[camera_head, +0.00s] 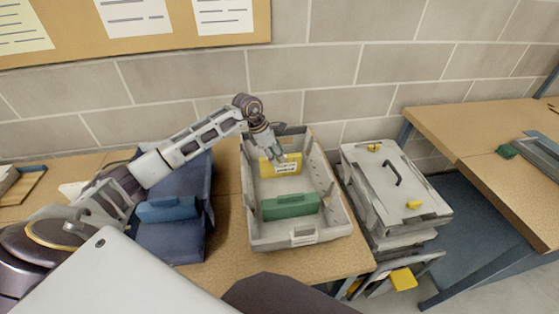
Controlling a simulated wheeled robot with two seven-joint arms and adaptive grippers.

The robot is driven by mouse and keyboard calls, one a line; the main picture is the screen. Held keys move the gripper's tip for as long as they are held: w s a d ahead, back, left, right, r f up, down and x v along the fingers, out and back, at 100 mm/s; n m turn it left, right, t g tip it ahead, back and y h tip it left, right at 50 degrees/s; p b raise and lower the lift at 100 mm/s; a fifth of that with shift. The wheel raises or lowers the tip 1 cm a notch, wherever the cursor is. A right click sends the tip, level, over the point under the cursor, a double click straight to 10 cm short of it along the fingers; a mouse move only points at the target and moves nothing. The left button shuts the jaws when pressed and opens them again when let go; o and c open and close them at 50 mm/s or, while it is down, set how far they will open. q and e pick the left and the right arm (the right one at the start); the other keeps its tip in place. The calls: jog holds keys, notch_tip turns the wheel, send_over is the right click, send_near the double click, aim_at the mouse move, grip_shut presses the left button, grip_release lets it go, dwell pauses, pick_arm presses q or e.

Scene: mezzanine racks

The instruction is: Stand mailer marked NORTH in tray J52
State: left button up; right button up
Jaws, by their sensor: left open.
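A yellow mailer-like piece (285,170) with a pale label stands upright in the far half of a grey tray (262,238) on the table. Its lettering is too small to read. A green piece (291,206) stands nearer the front of the same tray. My left gripper (280,157) is open at the top edge of the yellow piece; whether it touches it I cannot tell. I cannot make out a J52 mark on the tray. My right gripper is not in view.
A blue bin (172,242) holding a blue piece (167,209) stands left of the grey tray. Stacked grey lidded cases (410,180) with yellow latches stand to the right. A wooden bench (480,125) is farther right. A brick wall closes the back.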

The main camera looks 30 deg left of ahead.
pick_arm(q)
jog(key=v, duration=0.7)
jog(key=shift+a+r, duration=0.1)
jog(key=shift+r, duration=0.2)
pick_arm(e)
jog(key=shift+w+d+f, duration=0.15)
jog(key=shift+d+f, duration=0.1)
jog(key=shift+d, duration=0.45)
pick_arm(q)
jog(key=shift+s, duration=0.1)
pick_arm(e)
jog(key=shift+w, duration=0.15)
